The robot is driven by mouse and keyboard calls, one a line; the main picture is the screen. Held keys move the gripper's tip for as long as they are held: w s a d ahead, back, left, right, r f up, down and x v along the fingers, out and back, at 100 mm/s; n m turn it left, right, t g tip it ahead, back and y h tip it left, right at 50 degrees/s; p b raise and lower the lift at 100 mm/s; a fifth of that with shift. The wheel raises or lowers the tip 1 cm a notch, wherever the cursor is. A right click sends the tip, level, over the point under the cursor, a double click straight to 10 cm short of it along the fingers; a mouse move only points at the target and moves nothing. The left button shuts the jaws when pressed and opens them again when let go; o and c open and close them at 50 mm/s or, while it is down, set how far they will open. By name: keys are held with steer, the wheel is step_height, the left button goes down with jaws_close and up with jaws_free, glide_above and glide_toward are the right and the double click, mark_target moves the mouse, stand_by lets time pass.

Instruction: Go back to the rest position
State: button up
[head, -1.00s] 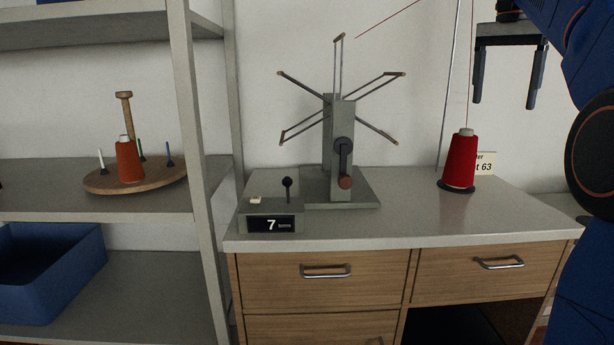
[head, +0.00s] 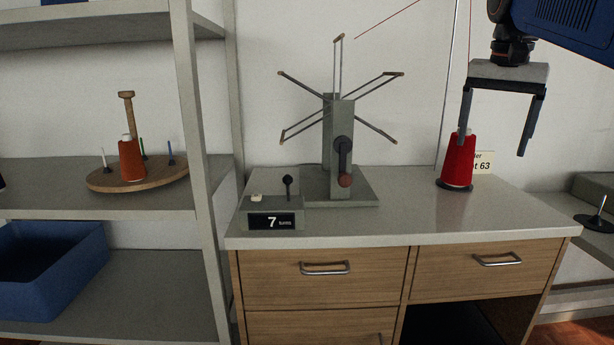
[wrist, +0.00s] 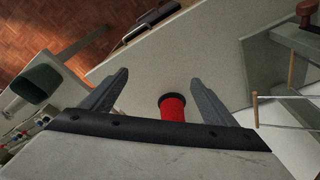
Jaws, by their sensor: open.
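My gripper (head: 494,138) is open and empty, its two dark fingers pointing down at the upper right of the head view. It hangs in front of the red thread cone (head: 459,160), and its left finger overlaps the cone in the picture. The cone stands upright on a dark base on the grey worktop. In the wrist view the red cone (wrist: 173,108) shows between my two fingers (wrist: 157,82), apart from both. A red thread runs up from the cone past the left finger.
A winder (head: 341,150) with several arms and a crank stands mid-worktop, beside a counter box (head: 272,213) reading 7 turns. At left, a shelf holds a round wooden stand (head: 103,184) with an orange cone (head: 131,160); a blue bin (head: 85,268) sits below. A grey surface is at far right.

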steer(key=s+a+f+n+t, duration=0.1)
steer(key=s+a+f+n, duration=0.1)
steer(key=s+f, duration=0.5)
steer(key=s+a+f+n, duration=0.3)
steer(key=s+f, duration=0.4)
steer(key=f, duration=0.9)
steer(key=s+a+f+n+t+y, duration=0.1)
steer(key=s+a+f+n, duration=0.1)
steer(key=s+f, duration=0.6)
step_height(320, 180, down, 4)
steer(key=shift+a+r+t, duration=0.2)
steer(key=shift+a+t, duration=0.1)
steer(key=shift+a, duration=0.55)
steer(key=shift+s, duration=0.1)
